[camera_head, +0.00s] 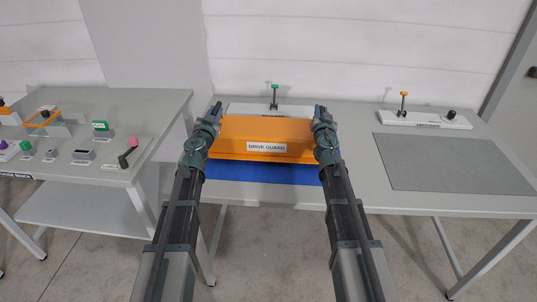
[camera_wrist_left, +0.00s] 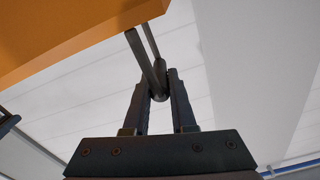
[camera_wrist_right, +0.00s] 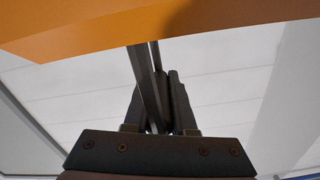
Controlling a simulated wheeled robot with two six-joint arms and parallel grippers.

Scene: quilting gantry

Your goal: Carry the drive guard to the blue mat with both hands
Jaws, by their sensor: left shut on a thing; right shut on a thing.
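The drive guard (camera_head: 245,131) is an orange box-like cover with a white label reading DRIVE GUARD, seen between my two arms in the head view. My left gripper (camera_head: 215,110) is at its left end and my right gripper (camera_head: 321,112) at its right end. In the left wrist view the left gripper (camera_wrist_left: 161,88) is shut on a dark bar handle beside the orange guard (camera_wrist_left: 70,32). In the right wrist view the right gripper (camera_wrist_right: 160,88) is shut on a similar bar by the guard (camera_wrist_right: 100,32). The blue mat (camera_head: 262,173) shows below the guard's front edge; the rest is hidden.
The grey table (camera_head: 365,198) carries a dark grey mat (camera_head: 455,162) on its right. A white base with a green-topped lever (camera_head: 274,97) stands behind the guard. Another white base (camera_head: 425,119) with an orange-topped lever is at back right. A left table (camera_head: 85,185) holds several small controls.

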